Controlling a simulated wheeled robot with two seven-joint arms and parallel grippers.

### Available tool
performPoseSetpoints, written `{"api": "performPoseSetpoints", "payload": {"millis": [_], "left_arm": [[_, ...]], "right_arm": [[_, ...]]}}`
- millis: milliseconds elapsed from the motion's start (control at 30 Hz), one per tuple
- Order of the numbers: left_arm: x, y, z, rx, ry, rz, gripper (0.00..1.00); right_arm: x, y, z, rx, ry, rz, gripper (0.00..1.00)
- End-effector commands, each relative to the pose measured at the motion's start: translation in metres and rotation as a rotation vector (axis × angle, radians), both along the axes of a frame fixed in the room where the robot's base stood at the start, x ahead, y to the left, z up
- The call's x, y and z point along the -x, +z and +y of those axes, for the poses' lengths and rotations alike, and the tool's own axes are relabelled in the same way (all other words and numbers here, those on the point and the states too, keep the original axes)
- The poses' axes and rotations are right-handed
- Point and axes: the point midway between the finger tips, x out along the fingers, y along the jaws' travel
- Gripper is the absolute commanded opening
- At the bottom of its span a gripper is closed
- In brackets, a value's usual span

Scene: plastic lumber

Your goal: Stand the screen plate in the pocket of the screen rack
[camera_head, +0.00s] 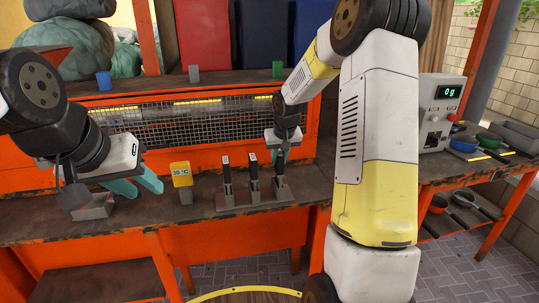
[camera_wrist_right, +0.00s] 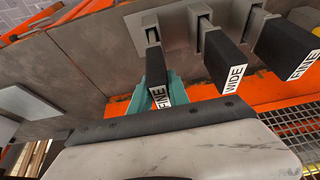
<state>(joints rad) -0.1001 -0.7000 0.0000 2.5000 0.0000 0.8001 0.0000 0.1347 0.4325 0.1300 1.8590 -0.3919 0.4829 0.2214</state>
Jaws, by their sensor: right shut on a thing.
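The grey screen rack (camera_head: 240,203) stands on the bench with three upright black plates in a row. In the right wrist view its grey brackets (camera_wrist_right: 180,22) hold plates labelled FINE, WIDE and FINE. My right gripper (camera_head: 280,156) is shut on the rightmost screen plate (camera_head: 279,173); this is the left FINE plate (camera_wrist_right: 158,65) in the right wrist view. Its lower end is at the rack's right bracket; whether it is fully seated I cannot tell. The other plates (camera_head: 227,176) (camera_head: 253,172) stand apart from the gripper. My left gripper (camera_head: 141,186) is open and empty over the bench.
A grey block (camera_head: 95,208) lies below my left gripper. An orange machine with wire mesh (camera_head: 190,130) is behind.

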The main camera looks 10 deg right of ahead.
Motion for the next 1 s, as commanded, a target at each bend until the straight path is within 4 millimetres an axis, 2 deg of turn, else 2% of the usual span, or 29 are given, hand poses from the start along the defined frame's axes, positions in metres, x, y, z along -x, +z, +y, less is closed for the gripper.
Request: {"api": "performPoseSetpoints", "payload": {"millis": [33, 133, 167, 433, 533, 800, 1000], "left_arm": [[0.000, 0.000, 0.000, 0.000, 0.000, 0.000, 0.36], [0.000, 0.000, 0.000, 0.000, 0.000, 0.000, 0.36], [0.000, 0.000, 0.000, 0.000, 0.000, 0.000, 0.36], [0.000, 0.000, 0.000, 0.000, 0.000, 0.000, 0.36], [0.000, 0.000, 0.000, 0.000, 0.000, 0.000, 0.36], [0.000, 0.000, 0.000, 0.000, 0.000, 0.000, 0.36], [0.000, 0.000, 0.000, 0.000, 0.000, 0.000, 0.36]], "right_arm": [[0.000, 0.000, 0.000, 0.000, 0.000, -0.001, 0.26], [0.000, 0.000, 0.000, 0.000, 0.000, -0.001, 0.45], [0.000, 0.000, 0.000, 0.000, 0.000, -0.001, 0.47], [0.000, 0.000, 0.000, 0.000, 0.000, 0.000, 0.47], [0.002, 0.006, 0.000, 0.001, 0.000, -0.002, 0.47], [0.018, 0.048, -0.001, 0.001, 0.001, -0.004, 0.47], [0.028, 0.069, -0.001, 0.000, 0.001, -0.002, 0.47]]}}
